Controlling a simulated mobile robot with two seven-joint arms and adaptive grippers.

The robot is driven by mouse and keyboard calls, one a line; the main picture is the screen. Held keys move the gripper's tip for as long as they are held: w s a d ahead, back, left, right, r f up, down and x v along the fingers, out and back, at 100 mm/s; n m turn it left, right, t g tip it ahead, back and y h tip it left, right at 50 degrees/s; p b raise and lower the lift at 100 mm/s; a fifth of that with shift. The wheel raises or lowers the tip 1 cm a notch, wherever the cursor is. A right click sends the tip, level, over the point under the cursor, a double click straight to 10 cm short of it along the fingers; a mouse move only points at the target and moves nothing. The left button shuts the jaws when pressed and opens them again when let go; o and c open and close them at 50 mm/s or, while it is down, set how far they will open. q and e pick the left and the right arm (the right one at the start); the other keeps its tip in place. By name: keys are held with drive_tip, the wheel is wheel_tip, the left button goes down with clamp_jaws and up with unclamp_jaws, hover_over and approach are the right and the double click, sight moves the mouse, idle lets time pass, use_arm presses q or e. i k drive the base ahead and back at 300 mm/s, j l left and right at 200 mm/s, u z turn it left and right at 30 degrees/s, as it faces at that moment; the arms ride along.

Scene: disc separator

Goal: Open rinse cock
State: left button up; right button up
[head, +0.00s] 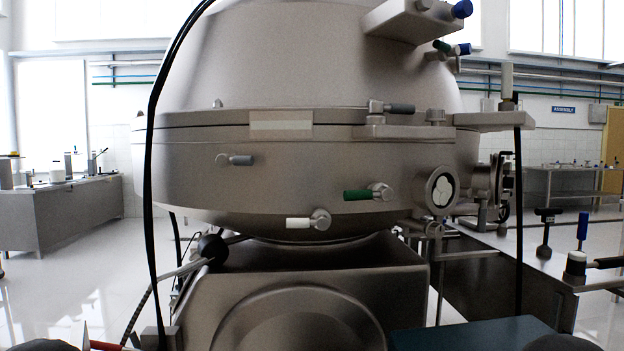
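The large steel separator bowl housing (300,170) fills the middle of the head view. Several small cocks with coloured handles sit on it. A grey-handled cock (240,160) is on the left, a green-handled cock (357,195) on the right, and a white-handled cock (299,223) low in the middle. All three handles lie roughly level and point sideways. A dark grey handle (401,108) lies level at the seam. I see no label that tells which is the rinse cock. Neither gripper shows; only dark rounded shapes cut the bottom corners.
Blue handles (462,9) and a green one (442,46) are at the upper right. Black cables hang at left and right. A black-knobbed lever (211,247) stands out at lower left. A blue-handled valve (582,226) is at right. Benches stand behind on both sides.

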sight(385, 194)
drive_tip(key=i+l+u, duration=0.1)
drive_tip(key=l+u, duration=0.15)
drive_tip(key=l, duration=0.45)
drive_tip(key=l+u, duration=0.2)
drive_tip(key=l, duration=0.5)
drive_tip(key=l+u, duration=0.25)
drive_tip(key=l, duration=0.45)
drive_tip(key=l+u, duration=0.2)
drive_tip(key=l, duration=0.5)
drive_tip(key=k+l+u, duration=0.1)
drive_tip(key=l+u, duration=0.15)
drive_tip(key=l, duration=0.45)
drive_tip(key=i+j+z, duration=0.1)
drive_tip(key=j, duration=0.3)
drive_tip(key=i+j+z, duration=0.1)
drive_tip(key=j, duration=0.65)
drive_tip(key=i+z, duration=0.05)
